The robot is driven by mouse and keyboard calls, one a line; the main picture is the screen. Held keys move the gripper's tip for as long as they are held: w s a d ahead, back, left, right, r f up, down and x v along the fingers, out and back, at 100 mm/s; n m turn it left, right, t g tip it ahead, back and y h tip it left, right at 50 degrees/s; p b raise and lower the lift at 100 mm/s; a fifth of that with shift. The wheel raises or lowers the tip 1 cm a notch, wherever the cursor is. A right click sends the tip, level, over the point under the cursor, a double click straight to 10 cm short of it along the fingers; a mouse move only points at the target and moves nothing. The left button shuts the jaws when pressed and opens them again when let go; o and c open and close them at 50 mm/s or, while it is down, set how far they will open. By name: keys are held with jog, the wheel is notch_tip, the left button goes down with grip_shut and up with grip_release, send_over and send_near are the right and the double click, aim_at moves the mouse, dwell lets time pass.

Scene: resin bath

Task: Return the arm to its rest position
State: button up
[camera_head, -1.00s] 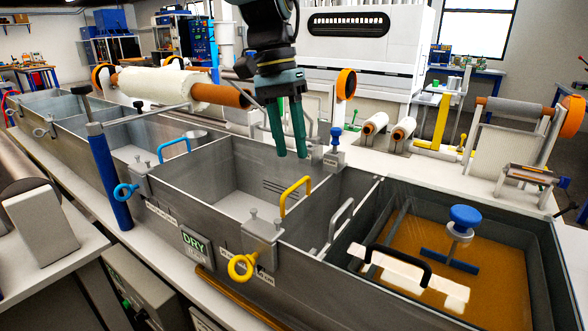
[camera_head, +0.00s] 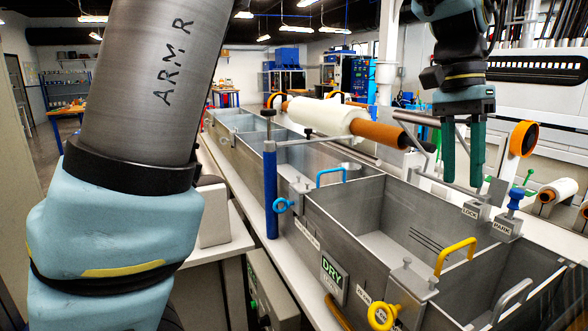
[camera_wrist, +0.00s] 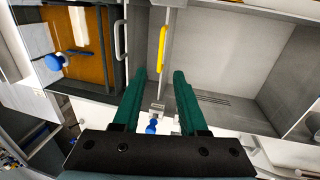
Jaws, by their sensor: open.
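My gripper (camera_head: 462,158) has two green fingers that point down and stand apart, with nothing between them. It hangs above the back edge of the metal bath (camera_head: 340,215). In the wrist view my gripper (camera_wrist: 157,90) shows its fingers spread over the bath, near a yellow handle (camera_wrist: 163,48) on a divider. The yellow handle also shows in the head view (camera_head: 455,252). My upper arm fills the left of the head view and hides what lies behind it.
A blue knob (camera_head: 515,198) on a block stands at the bath's back edge, near my gripper. A blue post (camera_head: 270,190) rises at the front edge. A white roll on an orange core (camera_head: 330,118) lies behind. The amber resin compartment (camera_wrist: 88,62) shows in the wrist view.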

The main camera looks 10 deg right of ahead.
jog(key=w+a+f+n+t, duration=0.1)
jog(key=w+a+f+n, duration=0.2)
jog(key=w+a+f, duration=0.35)
jog(key=w+a+f+n+t, duration=0.1)
jog(key=w+a+f+n, duration=0.25)
jog(key=w+a, duration=0.6)
jog(key=s+a+f+n+t, duration=0.1)
jog(key=s+a+f+n, duration=0.1)
jog(key=a, duration=1)
jog(key=s+a+f+n, duration=0.2)
jog(key=a+f+n, duration=0.3)
jog(key=a, duration=0.8)
notch_tip(320, 180, down, 2)
jog(key=shift+f+t, duration=0.15)
jog(key=shift+t, duration=0.25)
jog(key=shift+f, duration=0.1)
